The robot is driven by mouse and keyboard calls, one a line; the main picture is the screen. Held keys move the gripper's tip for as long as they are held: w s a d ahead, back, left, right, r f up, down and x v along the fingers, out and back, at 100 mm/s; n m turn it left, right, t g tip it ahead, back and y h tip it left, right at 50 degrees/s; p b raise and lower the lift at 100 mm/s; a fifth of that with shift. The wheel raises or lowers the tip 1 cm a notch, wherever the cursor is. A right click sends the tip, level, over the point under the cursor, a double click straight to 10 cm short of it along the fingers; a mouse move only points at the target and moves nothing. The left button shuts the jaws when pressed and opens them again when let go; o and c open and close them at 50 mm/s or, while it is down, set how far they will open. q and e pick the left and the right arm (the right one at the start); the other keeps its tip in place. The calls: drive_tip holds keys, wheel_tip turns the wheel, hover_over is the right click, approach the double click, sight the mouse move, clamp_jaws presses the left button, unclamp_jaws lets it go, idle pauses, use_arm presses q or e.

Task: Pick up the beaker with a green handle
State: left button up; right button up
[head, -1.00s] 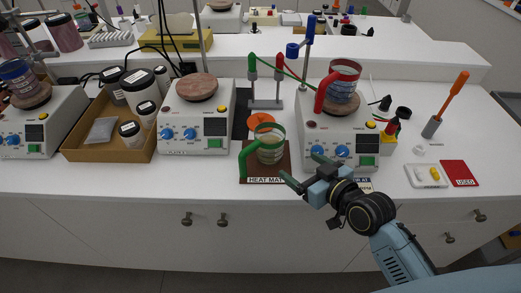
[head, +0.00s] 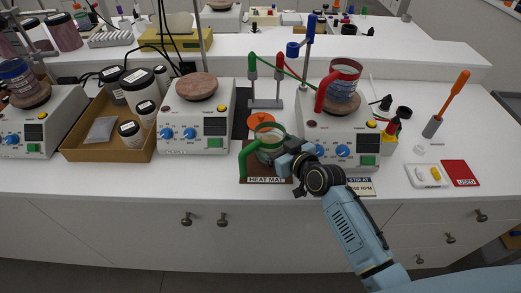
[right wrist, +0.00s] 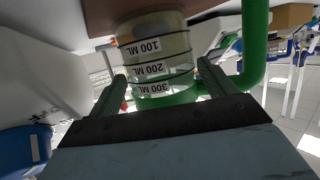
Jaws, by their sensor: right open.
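The beaker with a green handle (head: 246,160) stands on the brown heat mat (head: 249,174) near the bench's front edge. It is clear, with a green rim, and its handle points left in the head view. My right gripper (head: 275,155) is at the beaker's right side and partly covers it. In the right wrist view the picture is inverted; the beaker (right wrist: 158,62) shows 100, 200 and 300 ML labels. The open fingers of my right gripper (right wrist: 163,76) lie on either side of its glass. Whether they touch it cannot be told. The left gripper is not in view.
A red-handled beaker (head: 345,83) sits on the right hotplate stirrer (head: 318,130), just behind my right arm. Another stirrer (head: 195,140) stands to the left, beside a cardboard tray (head: 88,153) of jars. A stand with coloured clamps (head: 266,103) is behind the mat.

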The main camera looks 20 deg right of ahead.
drive_tip(key=shift+w+a+f, duration=0.1)
drive_tip(key=shift+w+a, duration=0.05)
drive_tip(key=shift+w, duration=0.2)
drive_tip(key=c, duration=0.9)
drive_tip(key=shift+c, duration=0.2)
